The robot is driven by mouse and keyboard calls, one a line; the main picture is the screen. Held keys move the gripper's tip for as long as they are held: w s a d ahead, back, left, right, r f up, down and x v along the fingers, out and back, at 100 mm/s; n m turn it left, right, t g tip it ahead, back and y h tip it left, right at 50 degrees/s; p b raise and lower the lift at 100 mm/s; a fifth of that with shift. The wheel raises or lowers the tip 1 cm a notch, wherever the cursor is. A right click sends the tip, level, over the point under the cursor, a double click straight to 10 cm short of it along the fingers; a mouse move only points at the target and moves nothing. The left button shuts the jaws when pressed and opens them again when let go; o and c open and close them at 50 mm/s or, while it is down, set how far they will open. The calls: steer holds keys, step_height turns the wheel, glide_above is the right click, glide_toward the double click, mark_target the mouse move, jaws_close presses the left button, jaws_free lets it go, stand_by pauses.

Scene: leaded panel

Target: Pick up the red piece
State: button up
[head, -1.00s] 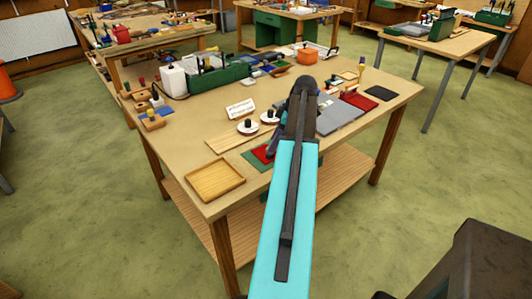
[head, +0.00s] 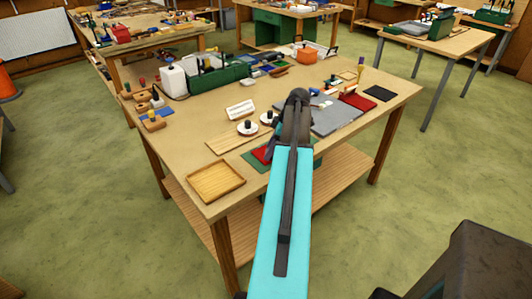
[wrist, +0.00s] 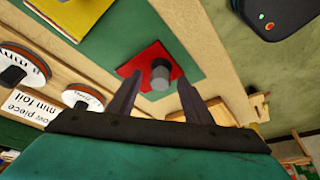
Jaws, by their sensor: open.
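The red piece (wrist: 134,66) is a flat red sheet with a grey cylindrical knob (wrist: 160,76) standing on it. It lies on the green mat (wrist: 113,43) on the table. In the head view the red piece (head: 260,154) shows just left of my arm, which hides part of the mat. My gripper (wrist: 157,92) is open and empty. In the wrist view its two dark fingers point toward the red piece, with the knob between their tips in the picture. I cannot tell the height gap. In the head view my arm hides most of the gripper.
A yellow piece (wrist: 72,14) lies on the same mat. Two white rolls with dark knobs (head: 247,128) and a white label card (head: 240,109) stand beside a wooden strip. A wooden tray (head: 191,184) is at the front left. Grey, red and black sheets lie to the right.

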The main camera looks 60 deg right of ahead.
steer(key=shift+w+a+f, duration=0.1)
steer(key=shift+w+f, duration=0.15)
steer(key=shift+f, duration=0.45)
steer(key=c, duration=1.1)
